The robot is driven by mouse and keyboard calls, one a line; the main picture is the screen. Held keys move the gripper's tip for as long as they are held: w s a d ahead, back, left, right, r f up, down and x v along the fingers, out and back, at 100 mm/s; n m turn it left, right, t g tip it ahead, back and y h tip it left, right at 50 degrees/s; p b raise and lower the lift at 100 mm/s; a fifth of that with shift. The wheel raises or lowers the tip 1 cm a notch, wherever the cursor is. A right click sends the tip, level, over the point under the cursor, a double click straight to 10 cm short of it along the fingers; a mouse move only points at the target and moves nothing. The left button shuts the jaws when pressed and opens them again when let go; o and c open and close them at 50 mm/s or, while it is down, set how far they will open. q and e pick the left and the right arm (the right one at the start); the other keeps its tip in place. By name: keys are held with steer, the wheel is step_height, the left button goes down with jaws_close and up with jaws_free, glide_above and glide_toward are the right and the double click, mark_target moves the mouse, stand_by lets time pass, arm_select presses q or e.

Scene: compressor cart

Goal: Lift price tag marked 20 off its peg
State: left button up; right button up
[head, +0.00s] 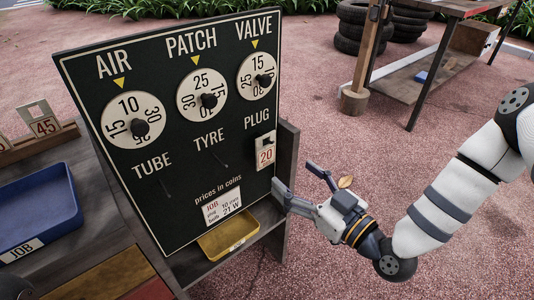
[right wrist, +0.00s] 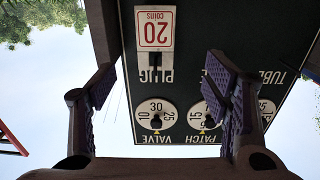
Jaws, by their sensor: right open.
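The price tag marked 20 (head: 265,154) hangs on the black price board (head: 200,130) under the word PLUG. It is white with red print, and in the right wrist view the tag (right wrist: 155,30) shows upside down, reading "20 coins". My right gripper (head: 295,187) is open and empty, below and to the right of the tag and apart from it. In the right wrist view its two fingers (right wrist: 160,90) stand wide apart, with the board beyond them. The peg is hard to make out at the tag's top. My left gripper is not in view.
The board has three round dials marked AIR, PATCH and VALVE (head: 258,76), and bare pegs under TUBE and TYRE. A yellow tray (head: 228,238) sits below it. A blue tray (head: 35,212) and a tag marked 45 (head: 44,126) are at left.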

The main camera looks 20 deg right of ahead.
mark_target(267, 149)
steer(key=x, duration=0.4)
steer(key=b+x, duration=0.1)
steer(key=x, duration=0.6)
steer(key=shift+w+d+r, duration=0.15)
steer(key=shift+w+d, duration=0.1)
steer(key=shift+w, duration=0.15)
steer(key=c, duration=0.9)
